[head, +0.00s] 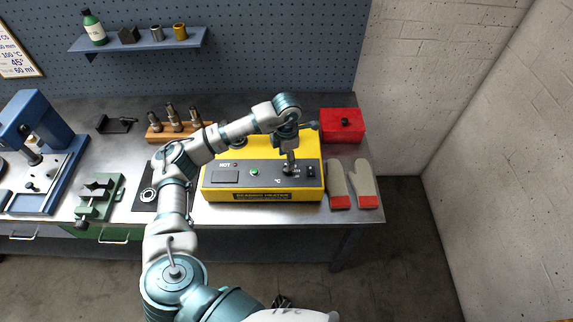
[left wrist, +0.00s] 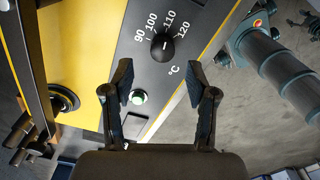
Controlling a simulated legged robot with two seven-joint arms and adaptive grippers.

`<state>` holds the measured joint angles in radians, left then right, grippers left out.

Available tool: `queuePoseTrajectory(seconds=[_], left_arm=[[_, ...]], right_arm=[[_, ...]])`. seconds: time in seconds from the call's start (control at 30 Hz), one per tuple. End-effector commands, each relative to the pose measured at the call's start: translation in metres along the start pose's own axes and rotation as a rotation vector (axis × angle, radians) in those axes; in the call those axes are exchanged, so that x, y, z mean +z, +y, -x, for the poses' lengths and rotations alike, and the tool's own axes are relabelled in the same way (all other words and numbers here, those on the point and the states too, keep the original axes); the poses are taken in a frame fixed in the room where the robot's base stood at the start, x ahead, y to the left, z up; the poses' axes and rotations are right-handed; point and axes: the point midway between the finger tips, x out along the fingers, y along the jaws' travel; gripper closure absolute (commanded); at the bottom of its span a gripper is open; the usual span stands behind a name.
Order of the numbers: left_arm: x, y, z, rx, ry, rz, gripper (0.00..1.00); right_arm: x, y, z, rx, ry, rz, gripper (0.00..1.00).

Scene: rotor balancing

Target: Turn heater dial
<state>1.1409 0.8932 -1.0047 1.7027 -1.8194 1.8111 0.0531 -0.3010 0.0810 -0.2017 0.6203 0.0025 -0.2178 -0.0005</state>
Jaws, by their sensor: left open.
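The yellow heater (head: 225,182) stands on the bench with a dark grey front panel. Its black round dial (left wrist: 162,46) has a short white mark and lies below printed numbers 90, 100, 110 and 120 in the left wrist view. My left gripper (head: 290,165) hangs over the right part of the panel and largely covers the dial in the head view. In the left wrist view its two fingers (left wrist: 160,75) are apart, with the dial just beyond the gap between their tips. Nothing is between them. A small dark shape (head: 283,302) at the bottom may be my right gripper; its jaws are unclear.
A green button (left wrist: 138,97) sits beside the dial. A red box (head: 342,126) and oven gloves (head: 366,185) lie right of the heater. A wooden block with tools (head: 172,130) stands behind my left arm.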

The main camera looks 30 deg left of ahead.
Motion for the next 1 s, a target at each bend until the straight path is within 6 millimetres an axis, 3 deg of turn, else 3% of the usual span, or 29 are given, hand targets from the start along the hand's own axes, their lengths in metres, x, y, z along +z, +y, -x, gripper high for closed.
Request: queuePoseTrajectory(seconds=[0.1, 0.33, 1.0], left_arm=[[0.001, 0.001, 0.028, 0.002, -0.004, 0.000, 0.42], [0.000, 0.002, 0.060, 0.000, -0.001, 0.001, 0.42], [-0.001, 0.002, 0.066, -0.001, 0.000, 0.001, 0.42]], right_arm=[[0.000, 0.000, 0.000, 0.000, 0.000, 0.000, 0.39], [0.000, 0.000, 0.000, 0.000, 0.000, 0.000, 0.39], [-0.001, -0.001, 0.000, 0.000, -0.001, -0.001, 0.39]])
